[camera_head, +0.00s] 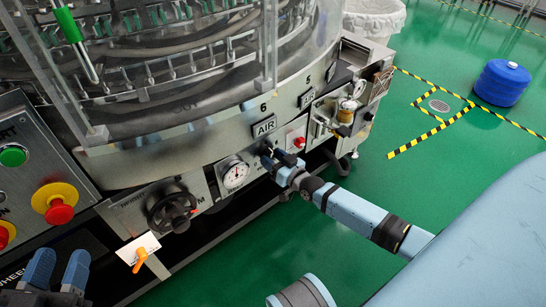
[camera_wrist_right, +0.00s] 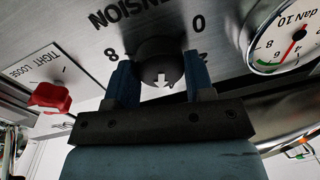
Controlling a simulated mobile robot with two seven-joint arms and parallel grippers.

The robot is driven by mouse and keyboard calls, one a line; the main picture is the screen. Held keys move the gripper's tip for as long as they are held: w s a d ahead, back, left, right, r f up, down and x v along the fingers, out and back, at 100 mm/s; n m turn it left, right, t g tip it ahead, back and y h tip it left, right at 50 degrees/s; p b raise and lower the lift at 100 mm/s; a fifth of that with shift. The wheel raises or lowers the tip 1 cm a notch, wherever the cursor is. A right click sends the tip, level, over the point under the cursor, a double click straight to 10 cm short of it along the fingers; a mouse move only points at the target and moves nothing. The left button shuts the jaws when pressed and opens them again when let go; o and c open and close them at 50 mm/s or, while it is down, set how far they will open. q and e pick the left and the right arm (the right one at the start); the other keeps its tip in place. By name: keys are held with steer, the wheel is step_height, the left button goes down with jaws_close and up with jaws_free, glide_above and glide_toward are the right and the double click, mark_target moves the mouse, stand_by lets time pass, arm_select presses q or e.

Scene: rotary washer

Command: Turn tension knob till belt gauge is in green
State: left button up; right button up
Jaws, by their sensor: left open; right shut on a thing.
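The black tension knob (camera_wrist_right: 160,62) with a white arrow sits between the blue fingers of my right gripper (camera_wrist_right: 160,85) in the right wrist view. The fingers are shut on its sides. In the head view my right gripper (camera_head: 268,161) hides most of the knob. The round white belt gauge (camera_head: 235,174) is just left of that gripper. In the wrist view the gauge (camera_wrist_right: 283,40) shows a red needle pointing down-left and a green band near the lower left rim. My left gripper (camera_head: 58,270) is open and empty at lower left.
A red tight/loose lever (camera_wrist_right: 50,97) is beside the knob. A black handwheel (camera_head: 172,207) is left of the gauge. A panel at left has a red stop button (camera_head: 60,211) and a green button (camera_head: 13,155). An orange-handled part (camera_head: 139,259) stands below.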

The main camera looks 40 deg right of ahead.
steer(key=shift+r+m, duration=0.1)
steer(key=shift+m, duration=0.5)
steer(key=shift+m+p, duration=0.35)
steer(key=shift+m, duration=0.15)
arm_select(q)
steer(key=shift+s+d+f+n+g+y, duration=0.3)
steer(key=shift+s+f+n+g, duration=0.2)
steer(key=shift+f+n, duration=0.15)
arm_select(e)
steer(key=shift+m, duration=0.6)
arm_select(q)
steer(key=shift+r, duration=0.1)
arm_select(e)
steer(key=o, duration=0.9)
arm_select(q)
steer(key=shift+w+r, duration=0.2)
steer(key=shift+r, duration=0.1)
